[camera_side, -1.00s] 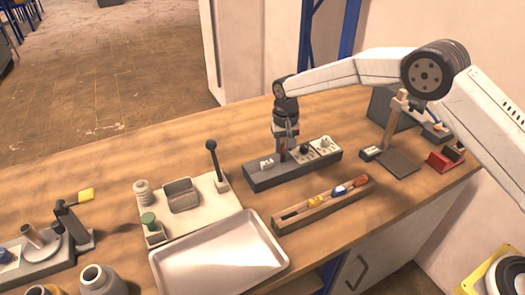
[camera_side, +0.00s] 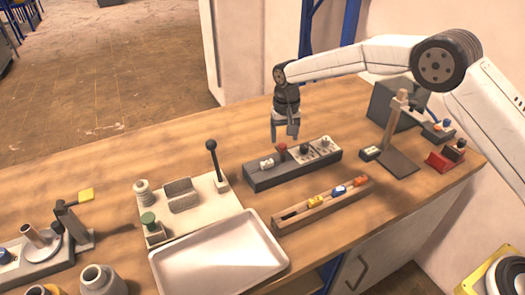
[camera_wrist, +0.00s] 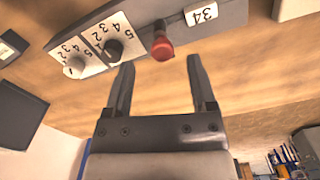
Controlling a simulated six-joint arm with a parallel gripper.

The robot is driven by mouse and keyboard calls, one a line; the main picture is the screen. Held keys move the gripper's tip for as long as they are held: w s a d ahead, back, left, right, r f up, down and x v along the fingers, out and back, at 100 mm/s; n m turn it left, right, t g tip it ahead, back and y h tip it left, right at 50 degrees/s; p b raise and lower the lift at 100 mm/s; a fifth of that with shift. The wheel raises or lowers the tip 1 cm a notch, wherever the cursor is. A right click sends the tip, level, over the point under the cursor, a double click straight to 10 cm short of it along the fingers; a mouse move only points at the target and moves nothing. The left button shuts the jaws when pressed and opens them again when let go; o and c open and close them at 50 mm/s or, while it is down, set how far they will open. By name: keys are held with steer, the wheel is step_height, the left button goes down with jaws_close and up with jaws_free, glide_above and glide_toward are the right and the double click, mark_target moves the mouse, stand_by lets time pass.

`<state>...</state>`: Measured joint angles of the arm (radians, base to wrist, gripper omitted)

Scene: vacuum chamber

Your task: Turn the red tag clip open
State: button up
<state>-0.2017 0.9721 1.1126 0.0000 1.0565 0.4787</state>
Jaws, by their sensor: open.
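The red tag clip (camera_side: 281,148) stands on the long dark grey block (camera_side: 262,181), between a white tag at its left end and white dial plates. In the wrist view the red clip (camera_wrist: 162,46) shows as a rounded red knob on a short stem, beside a white label reading 34. My gripper (camera_side: 285,137) is open and empty just above the block. In the wrist view its two fingers (camera_wrist: 161,62) are spread on either side of the clip's line, with the clip beyond the tips. I cannot tell the clip's turn angle.
Two dial plates (camera_side: 314,149) with dark and grey knobs sit right of the clip. A wooden rack (camera_side: 290,222) with coloured pieces lies in front. A pale base with a black lever (camera_side: 212,160) and a white tray (camera_side: 215,262) are to the left.

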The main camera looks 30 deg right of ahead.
mark_target(287, 147)
steer(key=shift+r, duration=2.1)
steer(key=shift+s+d+r, duration=0.15)
steer(key=shift+s+d, duration=0.2)
steer(key=s+d+n+t, duration=0.1)
steer(key=s+d, duration=0.2)
steer(key=s, duration=0.6)
steer(key=s+d+n, duration=0.1)
steer(key=s+d, duration=0.3)
steer(key=s, duration=0.6)
steer(key=s+d+n+t, duration=0.1)
steer(key=s+d, duration=0.3)
steer(key=s, duration=0.6)
steer(key=shift+f+t, duration=0.3)
